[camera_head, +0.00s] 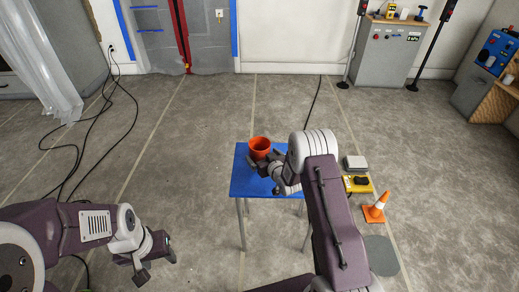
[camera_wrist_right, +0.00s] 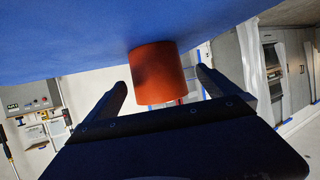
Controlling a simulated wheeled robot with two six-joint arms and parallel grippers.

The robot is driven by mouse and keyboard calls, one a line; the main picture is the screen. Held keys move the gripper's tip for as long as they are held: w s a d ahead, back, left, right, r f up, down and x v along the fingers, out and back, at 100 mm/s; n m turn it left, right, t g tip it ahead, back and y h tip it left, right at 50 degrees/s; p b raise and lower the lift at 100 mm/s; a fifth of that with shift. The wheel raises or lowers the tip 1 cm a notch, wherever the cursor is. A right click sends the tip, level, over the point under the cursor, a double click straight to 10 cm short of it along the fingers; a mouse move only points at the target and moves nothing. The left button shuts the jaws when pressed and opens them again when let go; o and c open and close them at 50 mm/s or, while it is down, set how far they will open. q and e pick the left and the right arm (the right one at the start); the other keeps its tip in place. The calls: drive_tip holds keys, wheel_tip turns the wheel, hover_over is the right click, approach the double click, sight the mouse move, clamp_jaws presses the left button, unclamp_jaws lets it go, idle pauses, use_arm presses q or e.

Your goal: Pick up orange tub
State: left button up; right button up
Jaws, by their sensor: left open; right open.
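The orange tub (camera_head: 260,146) stands upright on the blue table (camera_head: 246,186), near its far edge. In the right wrist view the tub (camera_wrist_right: 162,75) shows between the two fingers, on the blue surface (camera_wrist_right: 70,58), with the picture upside down. My right gripper (camera_head: 264,164) is open at the tub's near side, with the fingers spread on both sides of it in the wrist view (camera_wrist_right: 162,88). I cannot tell whether a finger touches the tub. My left gripper (camera_head: 158,262) is open and empty, low at the left, away from the table.
Black cables (camera_head: 75,165) lie on the floor at the left.

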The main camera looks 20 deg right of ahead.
sight(256, 147)
drive_tip(key=shift+w+f, duration=0.15)
drive_tip(key=shift+w, duration=0.05)
drive_tip(key=x, duration=0.1)
drive_tip(key=b+x, duration=0.1)
drive_tip(key=x, duration=0.3)
drive_tip(key=shift+w+d+f+b, duration=0.1)
drive_tip(key=shift+d+f+b, duration=0.1)
drive_tip(key=shift+b, duration=0.2)
drive_tip(key=shift+r, duration=0.1)
drive_tip(key=c, duration=1.4)
drive_tip(key=shift+r, duration=0.5)
drive_tip(key=shift+c, duration=0.2)
drive_tip(key=r, duration=0.1)
drive_tip(key=r+p, duration=0.1)
drive_tip(key=d+r, duration=0.1)
drive_tip(key=r, duration=0.1)
drive_tip(key=shift+s+p, duration=0.3)
drive_tip(key=shift+p, duration=0.1)
drive_tip(key=s+d+r+p, duration=0.2)
drive_tip(key=s+d+r, duration=0.3)
drive_tip(key=d, duration=0.4)
drive_tip(key=shift+s+r, duration=0.4)
drive_tip(key=shift+r, duration=0.1)
